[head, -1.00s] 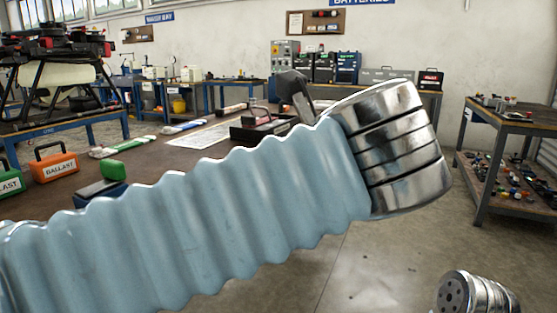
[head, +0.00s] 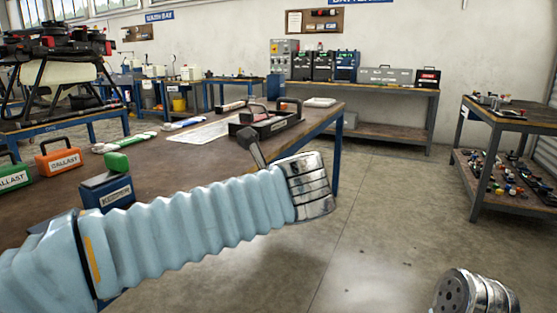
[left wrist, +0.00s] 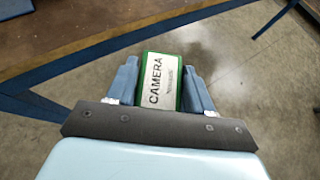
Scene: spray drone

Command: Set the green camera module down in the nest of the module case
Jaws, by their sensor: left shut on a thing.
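The green camera module (left wrist: 160,82) shows in the left wrist view, its white label reading CAMERA. My left gripper (left wrist: 160,75) is shut on it, one blue finger along each side. The module is over the concrete floor in that view, near the table's edge. A dark open case (head: 285,125) with handles is on the table just beyond. I cannot tell whether it is the module case. My right gripper is not in view.
A shelf cart (head: 510,120) stands right. The floor between is clear.

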